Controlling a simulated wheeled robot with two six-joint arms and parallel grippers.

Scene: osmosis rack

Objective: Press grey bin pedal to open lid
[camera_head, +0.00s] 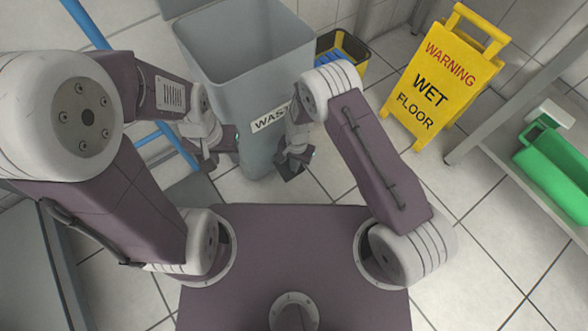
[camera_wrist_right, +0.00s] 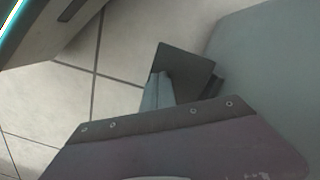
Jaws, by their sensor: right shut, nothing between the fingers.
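The grey waste bin (camera_head: 211,84) stands on the floor in front of me. Its top is open, its inside shows, and the lid (camera_head: 190,6) is raised at the back. A white label is on its front. I cannot make out the pedal in the head view; the bin's foot is partly hidden by my arms. My right gripper (camera_head: 292,164) is shut and empty, low in front of the bin's right side. In the right wrist view its dark fingers (camera_wrist_right: 182,76) are beside the bin wall (camera_wrist_right: 270,62). My left gripper (camera_head: 220,150) is at the bin's left front; its jaw opening is unclear.
A yellow wet-floor sign (camera_head: 441,78) and a yellow bucket (camera_head: 342,52) stand to the right. A green container (camera_head: 556,165) sits on a low shelf at the far right. A blue pole (camera_head: 88,24) is at the left. Tiled floor is free between my base and the sign.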

